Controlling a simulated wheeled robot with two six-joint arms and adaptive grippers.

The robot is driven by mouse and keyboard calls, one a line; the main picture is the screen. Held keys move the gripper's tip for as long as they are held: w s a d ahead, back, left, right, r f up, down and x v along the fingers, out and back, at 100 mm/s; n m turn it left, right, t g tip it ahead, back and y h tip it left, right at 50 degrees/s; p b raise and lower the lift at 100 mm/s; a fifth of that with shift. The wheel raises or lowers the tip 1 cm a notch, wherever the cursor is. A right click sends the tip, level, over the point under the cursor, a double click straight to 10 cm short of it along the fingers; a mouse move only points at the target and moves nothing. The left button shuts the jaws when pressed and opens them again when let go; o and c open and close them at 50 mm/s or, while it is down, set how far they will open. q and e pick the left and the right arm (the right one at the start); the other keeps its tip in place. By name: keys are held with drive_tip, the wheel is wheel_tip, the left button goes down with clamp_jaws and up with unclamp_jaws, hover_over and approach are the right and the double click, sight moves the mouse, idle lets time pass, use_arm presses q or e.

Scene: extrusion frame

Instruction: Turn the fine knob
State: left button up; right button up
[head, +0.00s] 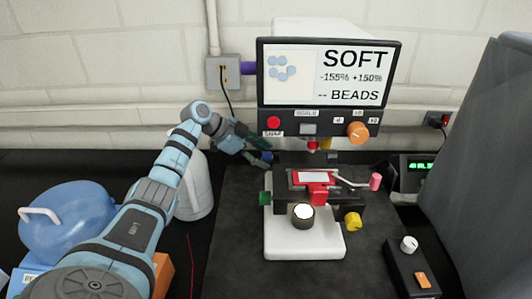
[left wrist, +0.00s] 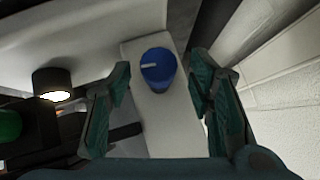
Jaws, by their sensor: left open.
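A microscope with a screen (head: 329,72) reading "SOFT" and "BEADS" stands on the dark bench. A blue knob (head: 265,157) is on its left side. In the left wrist view the blue knob (left wrist: 158,70) with a pale mark sits between my two fingers, seen end-on against a white part. My left gripper (head: 254,151) is open beside the blue knob, with a gap on both sides in the left wrist view. Whether it surrounds the knob in depth is unclear. A green knob (head: 265,198) and a yellow knob (head: 352,221) sit lower. No knob label is readable. My right gripper is not in view.
The stage holds a red-clipped slide (head: 314,178) above a lit lamp (head: 303,214). An orange knob (head: 358,132) and red button (head: 273,123) are under the screen. A white bottle (head: 194,190) stands close to my left arm. A control box (head: 412,268) is at right.

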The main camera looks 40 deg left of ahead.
use_arm(q)
drive_tip(key=shift+w+d+f, duration=0.25)
drive_tip(key=shift+w+d, duration=0.1)
drive_tip(key=shift+d, duration=0.05)
drive_tip(key=shift+s+a, duration=0.15)
drive_tip(key=c, duration=0.5)
clamp_jaws()
